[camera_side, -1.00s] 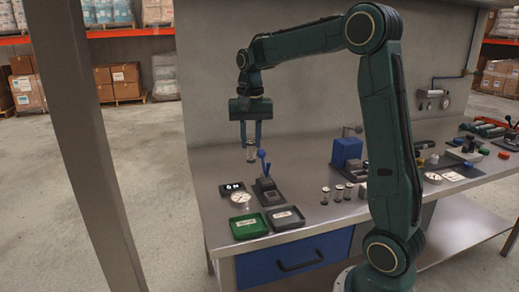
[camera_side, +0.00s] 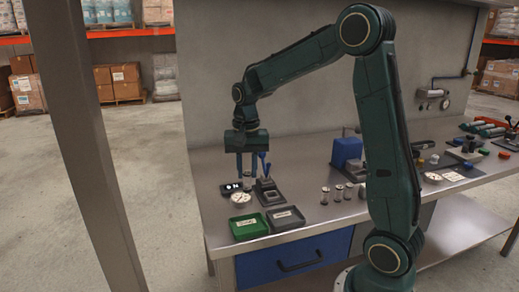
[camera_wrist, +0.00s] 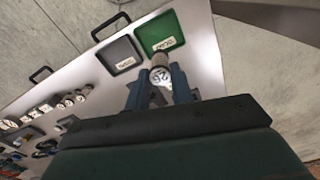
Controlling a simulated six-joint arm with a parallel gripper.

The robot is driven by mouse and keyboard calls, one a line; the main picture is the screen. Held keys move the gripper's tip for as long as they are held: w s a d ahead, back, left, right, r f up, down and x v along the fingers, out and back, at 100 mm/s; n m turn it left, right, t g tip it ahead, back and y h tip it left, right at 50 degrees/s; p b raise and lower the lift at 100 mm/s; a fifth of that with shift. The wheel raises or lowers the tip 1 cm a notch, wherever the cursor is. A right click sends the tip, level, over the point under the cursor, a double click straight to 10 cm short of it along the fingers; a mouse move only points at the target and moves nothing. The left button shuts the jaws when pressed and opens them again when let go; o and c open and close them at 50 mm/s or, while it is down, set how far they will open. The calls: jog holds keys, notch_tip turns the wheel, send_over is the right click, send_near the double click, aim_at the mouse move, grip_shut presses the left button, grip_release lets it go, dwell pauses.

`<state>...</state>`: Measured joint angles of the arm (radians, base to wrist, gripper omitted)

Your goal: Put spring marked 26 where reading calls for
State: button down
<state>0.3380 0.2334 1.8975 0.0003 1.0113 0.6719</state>
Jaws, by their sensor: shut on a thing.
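My gripper (camera_side: 247,174) is shut on the spring (camera_side: 247,184), a small upright metallic cylinder. In the wrist view its pale round end, marked 26 (camera_wrist: 161,76), shows between the fingers. The spring is low over the bench, just behind the white round dial (camera_side: 240,199); I cannot tell if it touches anything. A green tray (camera_side: 234,235) and a grey tray (camera_side: 271,225) lie at the front, each with a label I cannot read.
A dark fixture with a blue-handled lever (camera_side: 267,170) stands close to the right of my gripper. Several small cylinders (camera_side: 338,194) stand farther right. A blue block device (camera_side: 347,152) is behind them. The bench (camera_side: 308,216) is bare between trays and cylinders.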

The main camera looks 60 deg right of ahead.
jog(key=shift+f, duration=6.4)
jog(key=shift+f, duration=0.15)
jog(key=c, duration=1.2)
grip_release()
notch_tip(320, 180, up, 12)
jog(key=shift+r, duration=0.1)
jog(key=shift+r, duration=0.1)
